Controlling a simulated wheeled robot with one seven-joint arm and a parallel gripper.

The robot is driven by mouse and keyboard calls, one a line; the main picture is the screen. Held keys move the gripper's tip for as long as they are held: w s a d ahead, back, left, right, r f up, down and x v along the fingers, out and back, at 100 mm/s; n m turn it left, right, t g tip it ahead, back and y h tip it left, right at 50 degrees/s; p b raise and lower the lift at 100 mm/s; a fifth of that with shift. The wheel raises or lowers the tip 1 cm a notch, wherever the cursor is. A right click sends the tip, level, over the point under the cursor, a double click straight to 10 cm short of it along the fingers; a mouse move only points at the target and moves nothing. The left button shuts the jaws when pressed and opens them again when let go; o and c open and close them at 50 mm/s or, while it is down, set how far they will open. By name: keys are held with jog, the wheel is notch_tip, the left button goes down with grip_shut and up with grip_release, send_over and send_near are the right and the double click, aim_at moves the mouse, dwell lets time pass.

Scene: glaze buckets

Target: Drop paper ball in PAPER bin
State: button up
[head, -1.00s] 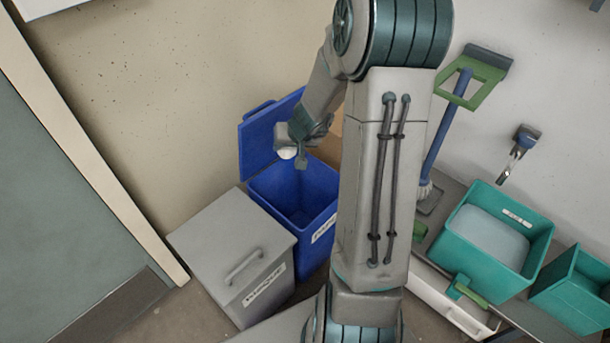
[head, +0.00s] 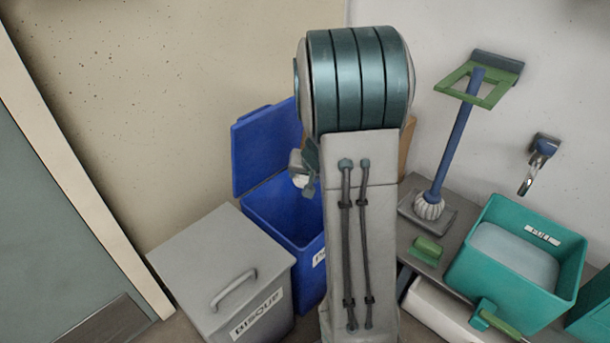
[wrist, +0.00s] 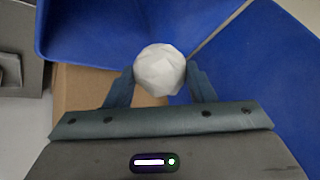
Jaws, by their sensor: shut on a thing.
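The white paper ball (wrist: 160,70) is held between the two fingers of my gripper (wrist: 160,82) in the wrist view. In the head view the ball (head: 299,181) shows beside my gripper (head: 305,184), partly hidden by my arm. The blue bin (head: 285,218) has its lid (head: 265,145) raised at the back. Its label is mostly hidden behind my arm. My gripper and the ball are above the bin's opening in the head view. In the wrist view blue bin surfaces (wrist: 90,25) lie behind the ball.
A grey lidded bin (head: 220,262) labelled BISQUE stands left of the blue bin. To the right are a brush (head: 430,205) on a low grey surface, a green block (head: 427,249) and a teal bucket (head: 560,270). A cardboard-brown surface (wrist: 80,88) lies near the blue bin.

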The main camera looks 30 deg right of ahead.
notch_tip(320, 180, down, 4)
jog(key=b, duration=0.2)
jog(key=shift+f+b, duration=0.1)
jog(key=shift+b, duration=0.3)
jog(key=o, duration=1)
jog(key=p+v, duration=0.7)
jog(key=v, duration=0.7)
